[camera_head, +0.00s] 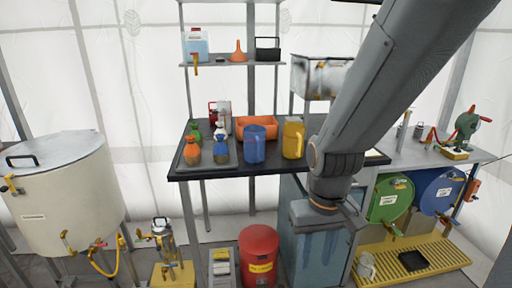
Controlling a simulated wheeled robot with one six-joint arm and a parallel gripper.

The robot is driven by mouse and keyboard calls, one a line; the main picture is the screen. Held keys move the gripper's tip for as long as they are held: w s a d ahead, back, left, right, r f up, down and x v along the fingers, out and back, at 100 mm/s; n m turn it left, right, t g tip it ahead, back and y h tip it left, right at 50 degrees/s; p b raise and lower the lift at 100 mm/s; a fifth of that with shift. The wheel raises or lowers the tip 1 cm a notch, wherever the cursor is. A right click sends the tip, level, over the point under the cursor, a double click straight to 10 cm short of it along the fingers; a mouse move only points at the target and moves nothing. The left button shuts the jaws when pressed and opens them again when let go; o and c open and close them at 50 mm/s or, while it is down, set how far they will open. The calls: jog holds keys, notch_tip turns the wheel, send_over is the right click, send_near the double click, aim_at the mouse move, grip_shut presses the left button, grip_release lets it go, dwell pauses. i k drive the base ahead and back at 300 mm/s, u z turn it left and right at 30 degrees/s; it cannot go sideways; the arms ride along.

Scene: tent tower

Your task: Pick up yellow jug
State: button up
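The yellow jug (293,138) stands upright on the dark tabletop (262,168), to the right of a blue jug (254,144). Its handle side faces right, towards my arm. My arm comes in from the upper right and bends at a joint just right of the jug, beside the table's front edge. The arm appears apart from the jug in the picture. My gripper's fingers cannot be made out, so whether they are open or shut does not show.
An orange bin (263,124) sits behind the jugs. A tray (209,161) with several small bottles is at left. A red bin (259,254) stands below the table. Green (389,199) and blue (440,192) drums are at right. A shelf (232,64) hangs above.

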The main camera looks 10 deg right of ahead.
aim_at(293, 133)
jog(key=u, duration=0.15)
jog(key=k, duration=0.4)
jog(key=z, duration=1)
jog(key=i, duration=1.35)
jog(key=u, duration=0.6)
